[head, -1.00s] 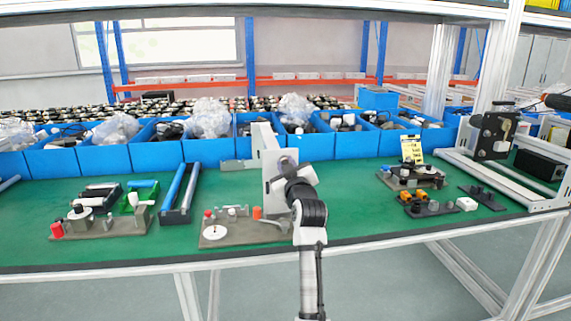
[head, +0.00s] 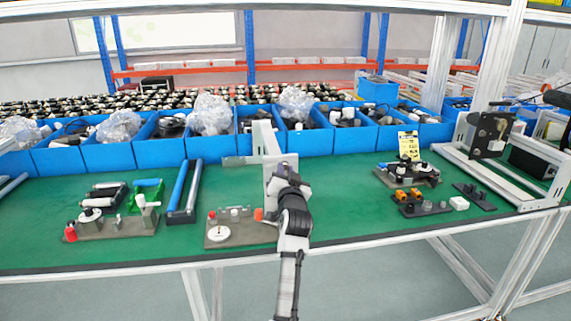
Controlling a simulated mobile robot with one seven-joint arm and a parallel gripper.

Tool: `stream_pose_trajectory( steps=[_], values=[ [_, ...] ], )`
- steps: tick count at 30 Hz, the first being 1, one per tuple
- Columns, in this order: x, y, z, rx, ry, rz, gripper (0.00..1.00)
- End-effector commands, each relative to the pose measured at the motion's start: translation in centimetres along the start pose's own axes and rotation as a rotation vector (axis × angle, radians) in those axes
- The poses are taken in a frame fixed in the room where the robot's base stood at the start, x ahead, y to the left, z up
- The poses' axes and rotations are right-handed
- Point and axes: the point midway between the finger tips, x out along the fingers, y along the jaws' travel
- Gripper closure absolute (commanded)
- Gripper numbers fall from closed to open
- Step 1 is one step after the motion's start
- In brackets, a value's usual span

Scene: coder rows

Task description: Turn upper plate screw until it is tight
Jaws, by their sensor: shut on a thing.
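A light grey upright plate (head: 268,198) stands on the green bench near the middle of the head view, with a narrow arm reaching back from its top. My gripper (head: 284,174) is at the upper right part of this plate, in front of its face. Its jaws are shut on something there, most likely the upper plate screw. The screw itself is hidden behind my gripper and wrist, so I cannot see how far in it sits.
A fixture base with a white disc (head: 219,233) and red knobs sits left of my arm. Another fixture (head: 110,228) and blue rollers (head: 178,187) lie farther left. Fixtures with orange parts (head: 408,197) stand right. Blue bins (head: 309,139) line the back. Green bench (head: 340,210) is clear right of my arm.

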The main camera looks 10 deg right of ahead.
Motion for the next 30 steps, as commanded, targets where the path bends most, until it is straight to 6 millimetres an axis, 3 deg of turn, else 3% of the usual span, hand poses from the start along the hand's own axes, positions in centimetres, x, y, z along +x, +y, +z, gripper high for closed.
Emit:
stream_pose_trajectory(
  steps=[4,5,8,18,30],
  values=[
    [0.00,0.01,0.05,-0.002,0.001,-0.001,1.00],
    [0.00,0.01,0.04,-0.002,0.001,-0.001,0.79],
    [0.00,0.02,0.04,-0.002,0.000,-0.001,0.65],
    [-0.04,0.20,0.20,-0.030,0.002,-0.005,0.65],
    [-0.09,0.50,0.34,-0.359,0.004,-0.053,0.65]
  ],
)
